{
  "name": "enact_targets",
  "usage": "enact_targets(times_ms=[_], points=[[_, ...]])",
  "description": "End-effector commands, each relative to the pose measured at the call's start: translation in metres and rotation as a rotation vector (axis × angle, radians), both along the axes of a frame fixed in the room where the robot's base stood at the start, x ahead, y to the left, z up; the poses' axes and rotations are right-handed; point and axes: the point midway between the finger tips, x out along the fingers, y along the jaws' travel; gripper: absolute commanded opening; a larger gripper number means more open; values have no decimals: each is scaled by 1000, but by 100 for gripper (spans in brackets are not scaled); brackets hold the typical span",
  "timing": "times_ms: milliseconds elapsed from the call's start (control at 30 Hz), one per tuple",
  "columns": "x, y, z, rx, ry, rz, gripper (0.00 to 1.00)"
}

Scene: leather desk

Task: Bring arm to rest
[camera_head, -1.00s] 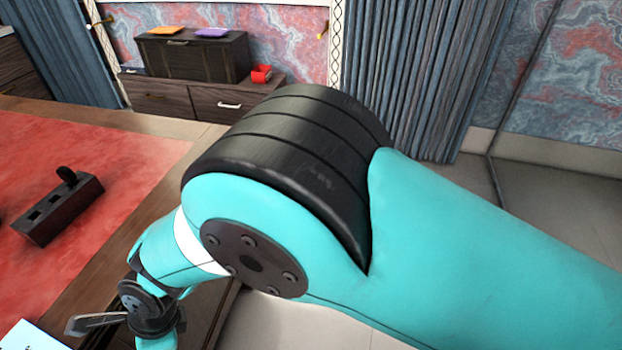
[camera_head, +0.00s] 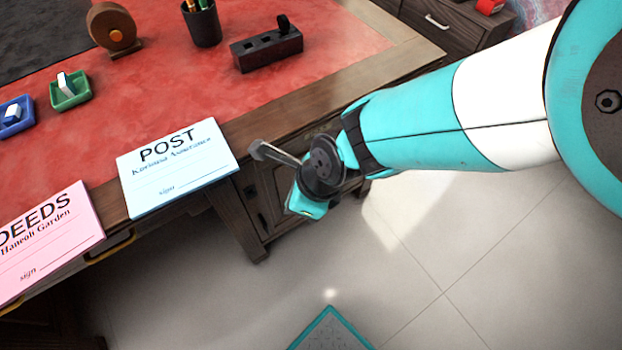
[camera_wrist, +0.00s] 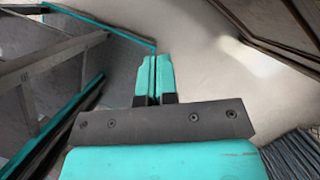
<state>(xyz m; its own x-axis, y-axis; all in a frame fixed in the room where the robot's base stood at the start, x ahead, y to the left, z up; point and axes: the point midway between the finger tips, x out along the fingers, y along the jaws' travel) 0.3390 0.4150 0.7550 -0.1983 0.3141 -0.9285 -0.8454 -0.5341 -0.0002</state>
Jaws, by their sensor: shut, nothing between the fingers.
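My gripper (camera_wrist: 154,78) shows in the wrist view with its two teal fingers together and nothing between them. Behind the fingers is the dark gripper plate, and pale floor lies beyond them. In the head view my arm comes in from the right and bends down at the wrist. The end of my gripper (camera_head: 308,207) hangs beside the front edge of the desk (camera_head: 400,62), off the desktop and over the floor. Its fingertips are hard to make out there.
On the desk are a blue POST sheet (camera_head: 178,168), a pink DEEDS sheet (camera_head: 45,240), a green tray (camera_head: 70,90), a blue tray (camera_head: 15,115), a pen cup (camera_head: 202,24), a dark slotted block (camera_head: 266,48) and a round wooden object (camera_head: 111,27).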

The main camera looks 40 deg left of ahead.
Motion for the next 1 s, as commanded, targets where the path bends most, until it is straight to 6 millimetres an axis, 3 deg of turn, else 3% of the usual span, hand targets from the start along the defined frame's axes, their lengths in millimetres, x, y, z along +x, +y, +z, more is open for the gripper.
enact_targets(times_ms=[200,533,633,767,900,1000], points=[[-2,-13,34,1,0,0,0],[-2,-17,44,0,-1,2,0],[9,-24,59,13,-17,32,0],[47,-54,110,56,-86,165,0],[93,-120,188,118,-214,416,0],[110,-176,235,152,-313,617,0]])
